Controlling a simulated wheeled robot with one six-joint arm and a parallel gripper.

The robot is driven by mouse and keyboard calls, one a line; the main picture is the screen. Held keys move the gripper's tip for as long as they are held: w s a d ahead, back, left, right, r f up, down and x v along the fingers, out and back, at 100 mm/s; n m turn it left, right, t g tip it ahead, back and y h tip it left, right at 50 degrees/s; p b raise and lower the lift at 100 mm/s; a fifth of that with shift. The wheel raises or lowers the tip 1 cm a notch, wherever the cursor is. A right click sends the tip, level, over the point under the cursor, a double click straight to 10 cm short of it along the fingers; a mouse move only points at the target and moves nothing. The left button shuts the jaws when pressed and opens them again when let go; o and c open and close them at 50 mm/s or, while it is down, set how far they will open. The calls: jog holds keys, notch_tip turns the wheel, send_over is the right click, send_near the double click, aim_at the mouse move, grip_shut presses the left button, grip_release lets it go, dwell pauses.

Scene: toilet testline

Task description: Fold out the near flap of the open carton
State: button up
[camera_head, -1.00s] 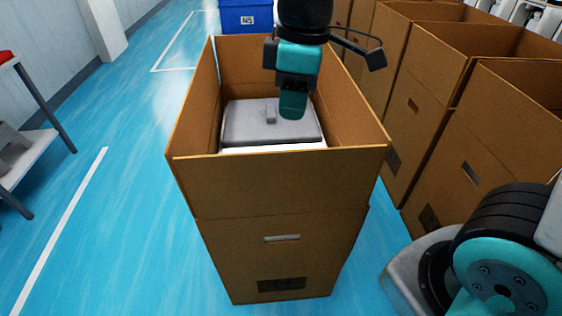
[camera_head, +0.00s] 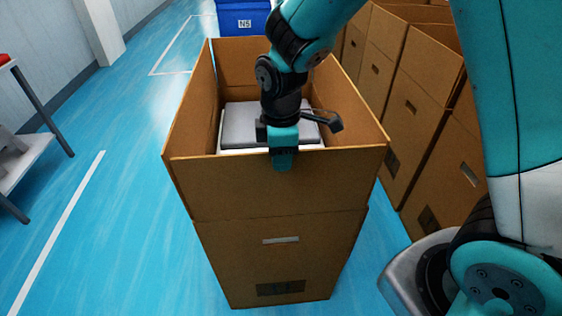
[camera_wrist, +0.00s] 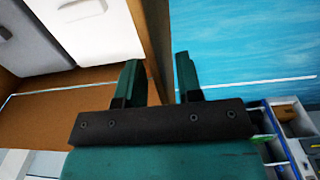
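The open carton (camera_head: 280,245) stands upright on the blue floor, its flaps raised. Its near flap (camera_head: 225,182) stands up along the front, and its upper part shows in the wrist view (camera_wrist: 152,30). My gripper (camera_head: 284,158) points down at the middle of the near flap's top edge. One finger hangs in front of the flap's outer face. In the wrist view my gripper (camera_wrist: 158,65) is open, with the flap's edge between its fingers, one on the carton side and one on the floor side. I cannot tell whether either finger touches the cardboard.
A grey item (camera_head: 240,125) with white beneath it lies inside the carton. More open cartons (camera_head: 425,105) stand close on the right. A blue bin (camera_head: 243,20) is behind, and a table (camera_head: 30,145) is at the left. The floor left of the carton is clear.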

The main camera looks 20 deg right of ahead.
aim_at(281, 187)
notch_tip(281, 187, down, 2)
jog(key=shift+f, duration=0.15)
grip_shut()
dwell(0.3)
